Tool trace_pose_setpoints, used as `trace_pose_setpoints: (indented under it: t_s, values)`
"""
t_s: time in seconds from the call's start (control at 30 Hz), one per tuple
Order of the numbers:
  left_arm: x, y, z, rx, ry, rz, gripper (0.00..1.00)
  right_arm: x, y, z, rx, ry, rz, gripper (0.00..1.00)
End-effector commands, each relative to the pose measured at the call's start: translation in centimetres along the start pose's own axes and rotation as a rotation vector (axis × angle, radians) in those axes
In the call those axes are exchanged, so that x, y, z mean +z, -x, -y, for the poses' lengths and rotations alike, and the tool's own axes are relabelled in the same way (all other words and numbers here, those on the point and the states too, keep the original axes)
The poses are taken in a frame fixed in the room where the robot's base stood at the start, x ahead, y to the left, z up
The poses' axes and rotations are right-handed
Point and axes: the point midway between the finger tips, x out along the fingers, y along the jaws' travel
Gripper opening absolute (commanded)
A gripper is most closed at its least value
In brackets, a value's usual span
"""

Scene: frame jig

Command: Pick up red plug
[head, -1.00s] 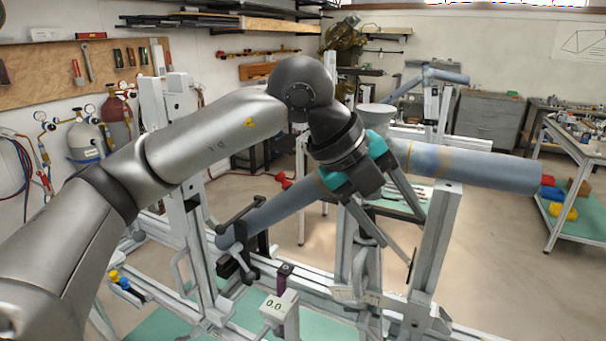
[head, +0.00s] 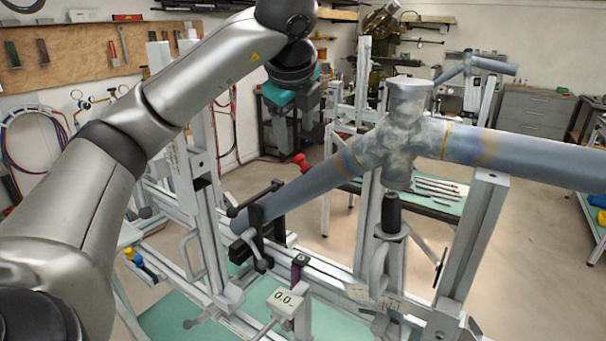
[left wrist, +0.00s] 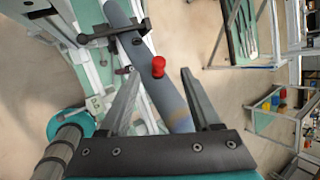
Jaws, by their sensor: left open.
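The red plug (head: 301,161) sticks out from the upper side of the sloping blue-grey tube (head: 312,186), left of the tube joint. In the left wrist view the red plug (left wrist: 158,67) shows between the two dark fingers, and its rounded head faces the camera. My left gripper (head: 292,142) hangs just above the plug with its fingers pointing down. It also shows in the left wrist view (left wrist: 158,74), open and empty, fingers apart on either side of the plug. I cannot tell how much height lies between fingertips and plug. My right gripper is not in view.
A black clamp (head: 258,235) holds the tube's lower end. The bulky tube joint (head: 400,135) and a metal upright (head: 475,240) stand to the right. A tool table (head: 435,195) stands behind.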

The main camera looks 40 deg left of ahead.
Motion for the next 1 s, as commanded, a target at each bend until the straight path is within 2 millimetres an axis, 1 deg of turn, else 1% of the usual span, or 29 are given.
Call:
trace_pose_setpoints:
  t_s: [0.03, 0.1, 0.2, 0.37, 0.6, 0.7, 0.97, 1.0]
  values:
    - [0.0, -1.1, -0.1, 0.004, 0.001, 0.001, 0.65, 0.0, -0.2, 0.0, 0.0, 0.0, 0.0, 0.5]
    - [0.1, -2.0, 0.0, 0.003, 0.002, 0.001, 0.65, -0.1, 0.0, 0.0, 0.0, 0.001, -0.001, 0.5]
    - [0.1, -2.9, 0.0, 0.0, 0.001, 0.001, 0.65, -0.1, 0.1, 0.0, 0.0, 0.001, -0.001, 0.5]
    - [0.0, -3.9, 0.0, 0.0, 0.0, 0.001, 0.65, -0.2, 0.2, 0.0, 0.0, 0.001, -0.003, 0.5]
    - [-0.4, -7.3, -0.3, 0.001, 0.002, 0.0, 0.65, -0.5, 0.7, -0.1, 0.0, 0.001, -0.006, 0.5]
    - [-0.4, -8.2, -0.4, 0.001, 0.001, 0.0, 0.65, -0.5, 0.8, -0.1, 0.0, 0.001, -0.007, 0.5]
    - [-0.4, -8.5, -0.3, -0.002, 0.001, -0.001, 0.65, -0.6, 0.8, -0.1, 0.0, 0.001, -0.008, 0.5]
    - [-0.4, -8.5, -0.3, -0.002, 0.001, -0.001, 0.61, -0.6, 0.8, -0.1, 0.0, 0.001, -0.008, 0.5]
